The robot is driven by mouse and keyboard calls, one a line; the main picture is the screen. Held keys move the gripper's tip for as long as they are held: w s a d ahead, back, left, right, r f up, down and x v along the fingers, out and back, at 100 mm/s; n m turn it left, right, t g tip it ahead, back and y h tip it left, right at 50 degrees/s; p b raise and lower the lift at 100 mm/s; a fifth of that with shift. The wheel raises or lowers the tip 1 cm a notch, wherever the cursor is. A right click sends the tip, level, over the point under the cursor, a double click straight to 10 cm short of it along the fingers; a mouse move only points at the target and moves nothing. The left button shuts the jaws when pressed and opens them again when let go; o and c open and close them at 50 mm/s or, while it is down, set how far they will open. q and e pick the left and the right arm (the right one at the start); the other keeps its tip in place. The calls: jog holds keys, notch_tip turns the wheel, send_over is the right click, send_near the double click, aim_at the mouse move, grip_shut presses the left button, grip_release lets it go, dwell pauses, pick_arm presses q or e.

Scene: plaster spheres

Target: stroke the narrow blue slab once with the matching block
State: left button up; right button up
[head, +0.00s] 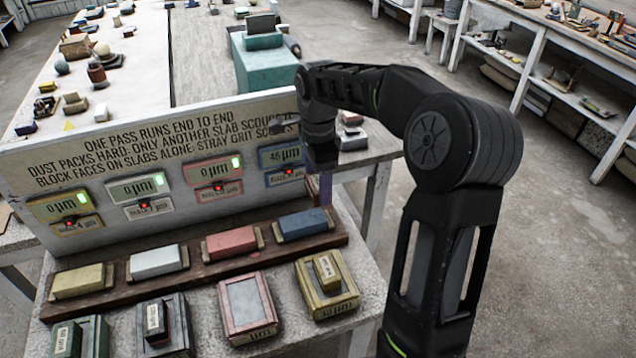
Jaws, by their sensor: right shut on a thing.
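The narrow blue slab (302,223) lies at the right end of a dark red wooden rail, between small end stops. My right gripper (322,168) points down behind and just right of the slab, by the right end of the sign board. It is shut on a narrow bluish-purple piece (326,190), seen edge-on just below it; its lower end is above or behind the rail's right end, and I cannot tell whether it touches anything. The blue gauge (282,155) above the slab reads 45 µm. My left gripper is not in view.
Red (231,243), white (155,261) and yellow (83,281) slabs share the rail. In front stand a green box (95,337), a dark box (178,320), a red tray (245,300) and a yellow box (327,290). The sign board (120,160) stands behind the rail.

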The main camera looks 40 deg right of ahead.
jog(key=shift+d+f, duration=0.15)
jog(key=shift+f, duration=0.05)
jog(key=b, duration=0.4)
send_over(306, 219)
jog(key=d, duration=0.3)
jog(key=shift+s+f, duration=0.2)
jog(key=shift+f, duration=1.2)
jog(key=shift+s+f, duration=0.2)
jog(key=shift+f, duration=1.15)
jog(key=shift+f+b, duration=0.6)
jog(key=shift+b, duration=0.05)
jog(key=shift+a, duration=0.1)
jog(key=shift+w+a, duration=0.15)
jog(key=shift+a, duration=0.2)
jog(key=shift+a+f, duration=0.1)
jog(key=shift+a, duration=0.1)
jog(key=shift+w+a, duration=0.15)
jog(key=shift+a, duration=0.15)
jog(key=shift+w+a, duration=0.15)
jog(key=shift+a, duration=0.35)
